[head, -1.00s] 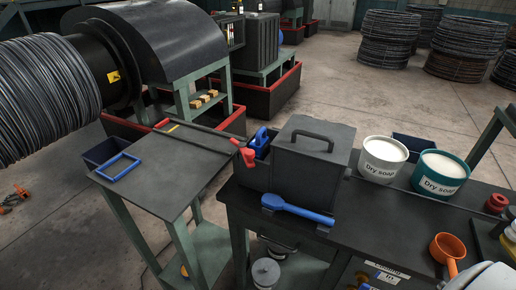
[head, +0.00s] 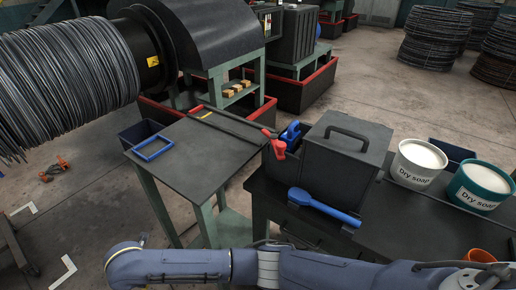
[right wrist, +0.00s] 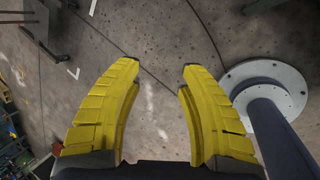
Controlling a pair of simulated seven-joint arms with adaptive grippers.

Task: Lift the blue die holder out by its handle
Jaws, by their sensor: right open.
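The blue die holder (head: 291,132) shows its blue handle at the left side of the dark box on the bench, beside a red lever (head: 273,146). Its lower part is hidden inside the box. My right gripper (right wrist: 160,68) has yellow fingers, spread open and empty, above the bare floor in the right wrist view. In the head view one of my arms lies across the bottom edge, apart from the die holder; its gripper cannot be made out. My left gripper cannot be identified in these frames.
A dark lidded box (head: 345,155) stands right of the die holder. A blue spoon-like tool (head: 324,206) lies in front. Two dry soap buckets, white (head: 416,165) and teal (head: 480,188), stand to the right.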

